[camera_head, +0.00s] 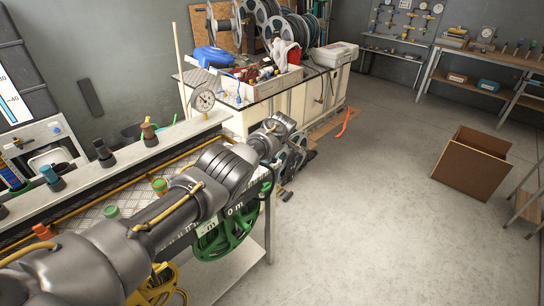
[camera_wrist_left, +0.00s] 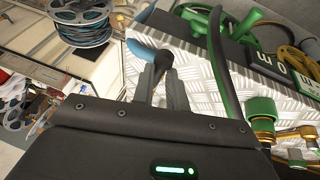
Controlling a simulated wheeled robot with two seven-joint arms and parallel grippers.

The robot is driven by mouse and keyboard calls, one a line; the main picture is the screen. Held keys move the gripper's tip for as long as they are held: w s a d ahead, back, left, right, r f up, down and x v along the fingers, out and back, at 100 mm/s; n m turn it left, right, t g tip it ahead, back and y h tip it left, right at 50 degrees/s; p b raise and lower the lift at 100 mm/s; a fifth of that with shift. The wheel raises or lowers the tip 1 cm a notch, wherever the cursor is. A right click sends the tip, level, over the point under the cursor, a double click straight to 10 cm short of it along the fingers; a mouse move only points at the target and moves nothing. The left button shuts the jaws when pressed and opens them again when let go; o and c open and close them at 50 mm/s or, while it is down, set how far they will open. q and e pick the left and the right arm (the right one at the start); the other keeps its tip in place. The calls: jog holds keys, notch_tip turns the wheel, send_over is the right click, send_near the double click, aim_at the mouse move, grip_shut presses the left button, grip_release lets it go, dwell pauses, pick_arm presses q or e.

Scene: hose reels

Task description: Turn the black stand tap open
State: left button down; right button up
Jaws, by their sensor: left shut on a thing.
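My left gripper (camera_wrist_left: 161,71) shows in the left wrist view with its two fingers close together, shut on a small dark handle (camera_wrist_left: 153,56). The handle looks like part of the black stand tap, but the tap's body is hidden behind the fingers and wrist. A blue curved piece (camera_wrist_left: 140,48) lies right beside the dark handle. In the head view my left arm reaches from the lower left across the bench, and its jaws cannot be made out there. My right gripper is in neither view.
A green hose reel (camera_head: 226,238) hangs below my left arm. A white rail (camera_head: 130,158) carries several coloured fittings. A cluttered bench with a red-filled tray (camera_head: 262,84) stands behind. A brown open box (camera_head: 472,164) is on the right, with clear floor (camera_head: 370,200) before it.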

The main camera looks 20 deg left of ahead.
pick_arm(q)
jog(key=c, duration=1.8)
grip_release()
jog(key=shift+s+d+f, duration=0.2)
jog(key=shift+d+f, duration=0.15)
jog(key=shift+d, duration=0.15)
jog(key=o, duration=0.4)
jog(key=shift+w+d+r, duration=0.1)
jog(key=shift+d, duration=0.1)
jog(key=shift+c, duration=0.2)
jog(key=shift+a+r, duration=0.15)
jog(key=shift+a, duration=0.15)
jog(key=shift+r+p, duration=0.55)
jog(key=v, duration=1)
jog(key=shift+d+f+p, duration=0.15)
jog(key=shift+d+p, duration=0.1)
jog(key=shift+p, duration=0.1)
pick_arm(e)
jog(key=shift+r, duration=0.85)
pick_arm(q)
jog(key=shift+c, duration=0.4)
